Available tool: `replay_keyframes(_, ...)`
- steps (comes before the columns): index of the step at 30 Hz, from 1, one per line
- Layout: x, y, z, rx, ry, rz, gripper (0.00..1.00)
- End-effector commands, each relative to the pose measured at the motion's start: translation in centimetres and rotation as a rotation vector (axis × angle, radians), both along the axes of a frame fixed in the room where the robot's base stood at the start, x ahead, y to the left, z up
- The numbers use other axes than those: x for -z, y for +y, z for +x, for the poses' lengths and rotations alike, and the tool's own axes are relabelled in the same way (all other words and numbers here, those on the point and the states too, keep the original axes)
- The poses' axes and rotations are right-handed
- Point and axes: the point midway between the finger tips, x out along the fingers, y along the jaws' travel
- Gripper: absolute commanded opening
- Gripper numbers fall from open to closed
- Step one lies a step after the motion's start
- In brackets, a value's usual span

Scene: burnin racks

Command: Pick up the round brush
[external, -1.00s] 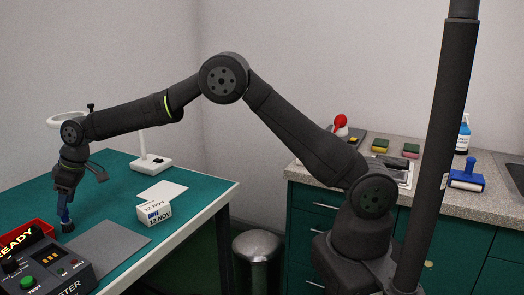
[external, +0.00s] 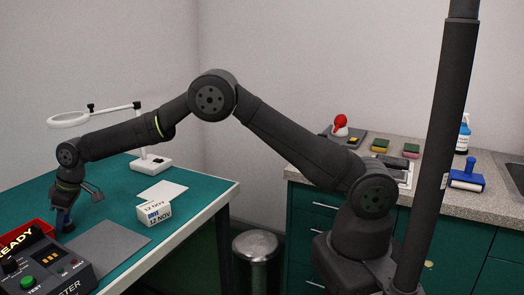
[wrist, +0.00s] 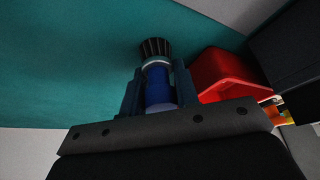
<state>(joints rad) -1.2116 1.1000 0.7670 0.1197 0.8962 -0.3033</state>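The round brush (wrist: 157,75) has dark bristles, a pale collar and a blue handle. In the wrist view its bristle end points away from me. In the external view the dark end of the brush (external: 67,227) is low on the green bench, mostly hidden by my gripper. My gripper (wrist: 160,82) has one finger on each side of the blue handle. I see no clear gap there, but cannot tell whether the fingers press on it. In the external view my gripper (external: 63,215) points down at the bench's left side.
A red bin (wrist: 228,75) is close to the right of the brush. A tester box (external: 48,265) stands in front. A grey mat (external: 108,243), a white box (external: 154,212) and a magnifier lamp (external: 150,164) are farther right. The green bench (wrist: 75,65) is clear left of the brush.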

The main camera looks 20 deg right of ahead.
Motion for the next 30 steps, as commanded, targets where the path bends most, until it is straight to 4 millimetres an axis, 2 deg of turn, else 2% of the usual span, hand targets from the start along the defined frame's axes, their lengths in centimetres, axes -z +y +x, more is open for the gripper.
replay_keyframes(11, -0.3, 0.0, 0.0, 0.0, 0.0, 0.001, 0.05)
replay_keyframes(17, -2.2, 0.1, 0.0, -0.001, -0.002, 0.003, 0.05)
replay_keyframes(20, -4.0, 0.1, 0.0, -0.001, -0.001, 0.003, 0.05)
replay_keyframes(30, -8.6, -5.8, 4.7, 0.004, -0.001, 0.002, 0.05)
